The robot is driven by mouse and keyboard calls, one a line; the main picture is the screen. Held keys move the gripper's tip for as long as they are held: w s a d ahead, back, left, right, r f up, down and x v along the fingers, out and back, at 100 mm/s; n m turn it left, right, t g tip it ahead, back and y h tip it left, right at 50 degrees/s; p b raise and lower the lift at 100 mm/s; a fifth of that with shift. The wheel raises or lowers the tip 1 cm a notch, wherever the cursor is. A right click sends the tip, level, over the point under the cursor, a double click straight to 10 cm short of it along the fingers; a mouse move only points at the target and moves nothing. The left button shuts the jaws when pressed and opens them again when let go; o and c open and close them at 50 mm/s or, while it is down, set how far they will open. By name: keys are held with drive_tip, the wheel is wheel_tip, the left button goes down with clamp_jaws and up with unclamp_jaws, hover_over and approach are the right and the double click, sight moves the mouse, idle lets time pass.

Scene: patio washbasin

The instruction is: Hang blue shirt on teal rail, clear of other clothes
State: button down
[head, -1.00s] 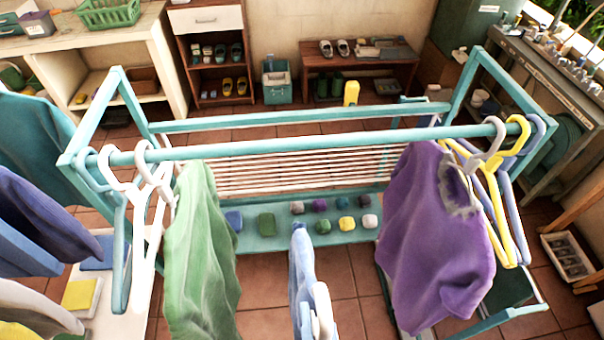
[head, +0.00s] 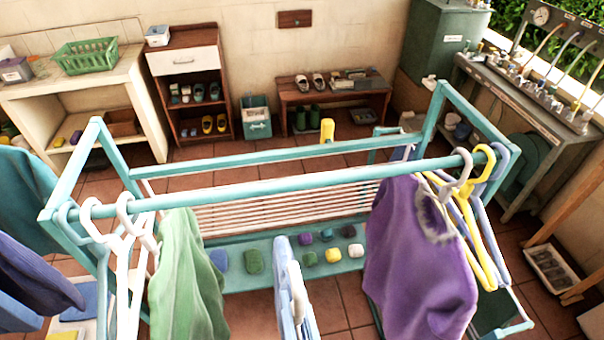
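The teal rail (head: 300,180) runs across the middle of the head view. A light blue shirt (head: 282,275), seen almost edge-on, is at the bottom centre, in front of and apart from the rail. My white gripper (head: 299,298) is against it and appears to hold it up; the fingertips are hard to make out. No hook of the shirt's hanger is clear. A green shirt (head: 188,275) hangs on the rail to the left and a purple shirt (head: 420,260) to the right. The rail between them is bare.
White hangers (head: 122,255) hang at the rail's left end; yellow (head: 472,235) and blue-grey hangers are at its right end. A teal lower shelf (head: 240,283) holds several small coloured lumps. Dark clothes (head: 30,265) are at far left. A shoe bench (head: 335,97) stands behind.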

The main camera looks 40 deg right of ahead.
drive_tip(key=r+x, duration=0.1)
drive_tip(key=x, duration=0.3)
drive_tip(key=r+x, duration=0.1)
drive_tip(key=x, duration=0.4)
drive_tip(key=r+x, duration=0.1)
drive_tip(key=x, duration=0.4)
drive_tip(key=shift+w+d, duration=0.2)
drive_tip(key=shift+w, duration=0.3)
drive_tip(key=shift+w+d, duration=0.15)
drive_tip(key=shift+w, duration=0.05)
drive_tip(key=shift+w+d+b, duration=0.25)
drive_tip(key=shift+w+d, duration=0.35)
drive_tip(key=shift+w, duration=0.35)
drive_tip(key=shift+w+d+b, duration=0.2)
drive_tip(key=shift+w+d, duration=0.35)
drive_tip(key=shift+w, duration=0.4)
drive_tip(key=shift+f+b, duration=1.15)
drive_tip(key=shift+f, duration=0.1)
